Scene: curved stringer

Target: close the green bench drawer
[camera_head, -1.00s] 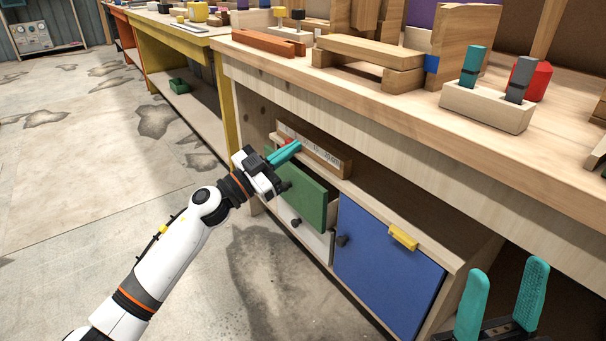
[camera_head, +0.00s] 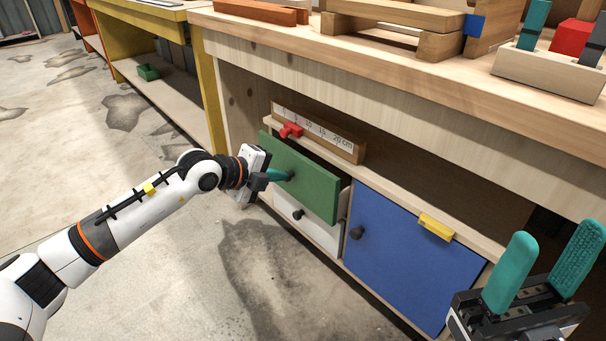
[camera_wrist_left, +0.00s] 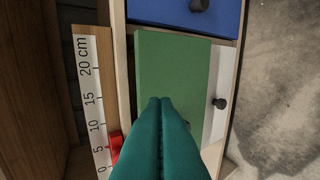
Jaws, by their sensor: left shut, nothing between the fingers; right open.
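The green bench drawer (camera_head: 308,182) sits under the bench and is pulled out part way, its side wall showing at the right end. Its front also fills the middle of the left wrist view (camera_wrist_left: 168,75). My left gripper (camera_head: 287,174) is shut and empty, with its teal fingertips at the drawer front near its dark knob. My right gripper (camera_head: 540,268) is open and empty at the lower right, away from the drawer.
A white drawer (camera_head: 310,225) is below the green one, and a blue door (camera_head: 400,255) with a yellow piece (camera_head: 436,227) is to the right. A ruler block (camera_head: 330,140) and a red piece (camera_head: 291,130) lie above the drawer. Open floor is at the left.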

